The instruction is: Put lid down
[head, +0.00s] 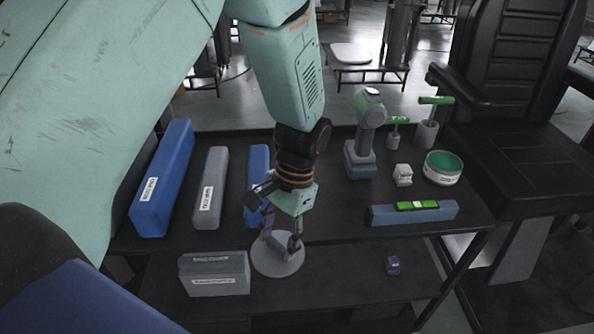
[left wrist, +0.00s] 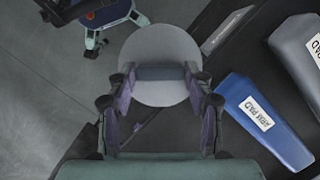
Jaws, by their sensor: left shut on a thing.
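The lid is a round grey disc (head: 277,267) with a raised block-like grip on top. My left gripper (head: 282,240) is shut on that grip and holds the lid roughly flat. In the head view the lid overlaps the front edge of the upper table (head: 345,215) and the lower shelf (head: 330,285); its height above them is hard to tell. In the left wrist view the lid (left wrist: 160,40) shows beyond the fingers, with the grip between them. A round white tin with a green inside (head: 443,168) stands uncovered at the table's right. My right gripper is out of view.
Blue (head: 163,180) and grey (head: 210,187) pads lie at the table's left. Grey boxes (head: 214,273) and a small purple block (head: 393,265) are on the lower shelf. A blue bar with a green piece (head: 380,215) lies near the front edge. A black chair (head: 510,110) stands right.

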